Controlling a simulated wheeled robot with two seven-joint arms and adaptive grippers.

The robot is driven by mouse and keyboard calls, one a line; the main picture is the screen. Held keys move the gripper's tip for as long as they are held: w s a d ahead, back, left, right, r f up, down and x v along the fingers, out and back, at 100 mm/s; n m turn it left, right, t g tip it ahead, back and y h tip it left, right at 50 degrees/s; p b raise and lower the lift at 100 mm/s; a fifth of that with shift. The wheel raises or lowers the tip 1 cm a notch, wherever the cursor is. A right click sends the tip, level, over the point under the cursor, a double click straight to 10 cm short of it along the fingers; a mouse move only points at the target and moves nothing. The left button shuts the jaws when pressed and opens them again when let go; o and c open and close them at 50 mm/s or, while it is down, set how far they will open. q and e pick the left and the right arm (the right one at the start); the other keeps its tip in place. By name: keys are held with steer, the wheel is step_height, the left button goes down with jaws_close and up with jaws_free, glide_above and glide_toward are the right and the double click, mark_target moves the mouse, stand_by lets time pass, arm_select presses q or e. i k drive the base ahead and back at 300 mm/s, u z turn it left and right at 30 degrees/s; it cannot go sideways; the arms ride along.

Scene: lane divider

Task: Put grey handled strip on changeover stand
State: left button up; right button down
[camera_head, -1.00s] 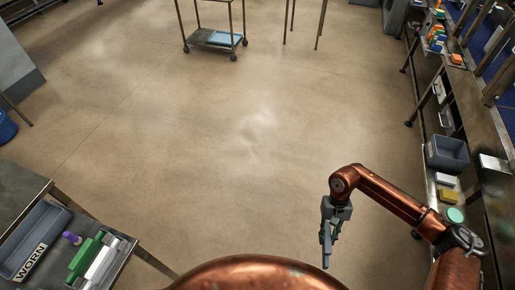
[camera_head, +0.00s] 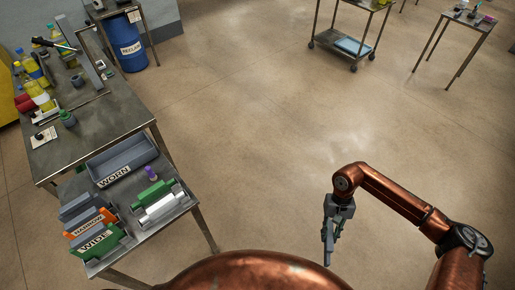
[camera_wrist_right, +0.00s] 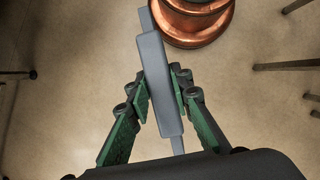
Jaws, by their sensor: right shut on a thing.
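My right gripper (camera_head: 328,248) hangs over open floor in the head view. In the right wrist view its green-padded fingers are shut on the grey handled strip (camera_wrist_right: 155,62), a long, slim grey bar with a thicker middle and thin ends. The strip is hard to make out in the head view. A small metal table at the left, which looks like the changeover stand (camera_head: 125,213), carries a grey tray labelled WORN (camera_head: 121,160), an orange NARROW holder (camera_head: 92,221) and a green WIDE holder (camera_head: 97,242). My right gripper is well away from it. My left gripper is not in view.
On the stand are also a green block (camera_head: 153,192), a silver piece (camera_head: 163,209) and a small purple item (camera_head: 150,173). Behind it is a bench (camera_head: 105,118) with bottles, and a blue barrel (camera_head: 131,50). A cart (camera_head: 350,45) stands far back. The middle floor is clear.

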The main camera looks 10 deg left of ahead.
mark_target(126, 198)
steer(key=u, duration=1.85)
